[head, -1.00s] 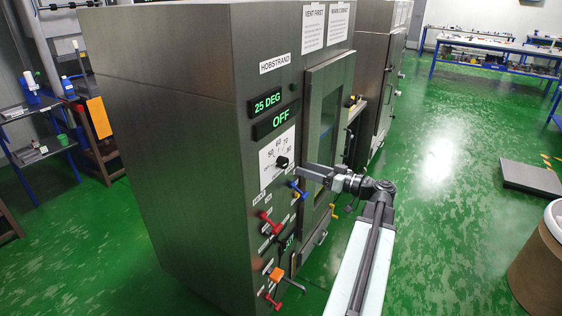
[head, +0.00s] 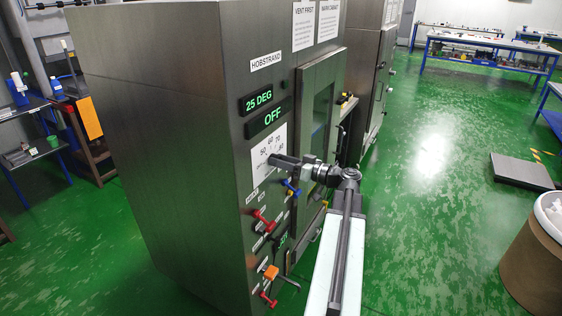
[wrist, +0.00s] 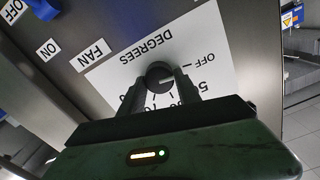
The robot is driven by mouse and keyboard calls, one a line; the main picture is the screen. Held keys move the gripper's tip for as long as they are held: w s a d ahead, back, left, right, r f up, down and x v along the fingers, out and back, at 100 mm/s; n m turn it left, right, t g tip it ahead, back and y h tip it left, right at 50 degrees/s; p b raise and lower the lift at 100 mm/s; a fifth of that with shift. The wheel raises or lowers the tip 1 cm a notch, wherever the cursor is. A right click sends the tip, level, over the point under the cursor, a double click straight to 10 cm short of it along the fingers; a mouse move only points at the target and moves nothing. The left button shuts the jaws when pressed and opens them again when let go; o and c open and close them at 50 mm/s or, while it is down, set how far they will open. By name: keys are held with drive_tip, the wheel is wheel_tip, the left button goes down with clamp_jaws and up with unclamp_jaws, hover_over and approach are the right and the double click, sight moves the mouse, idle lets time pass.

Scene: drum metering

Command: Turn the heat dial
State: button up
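The heat dial is a round black knob (wrist: 159,73) on a white scale plate (wrist: 205,55) marked DEGREES, OFF and numbers. In the wrist view it sits between the tips of my gripper (wrist: 162,80), one finger on each side. The fingers stand apart; firm contact cannot be made out. The knob's pale mark points toward OFF. In the head view my gripper (head: 277,161) covers the knob, in front of the scale plate (head: 262,150). The green displays above read 25 DEG (head: 259,100) and OFF (head: 272,117).
The cabinet door (head: 318,130) is to the right of the panel. Green floor is open at right, with a bin (head: 535,262).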

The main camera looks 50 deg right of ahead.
clamp_jaws()
drive_tip(key=shift+m, duration=0.4)
drive_tip(key=shift+f+m+b, duration=0.15)
drive_tip(key=shift+m, duration=5)
drive_tip(key=shift+f+m+b, duration=0.15)
drive_tip(key=shift+f+m, duration=0.05)
drive_tip(key=shift+m, duration=5)
drive_tip(key=shift+f+m+b, duration=0.15)
drive_tip(key=shift+m, duration=5)
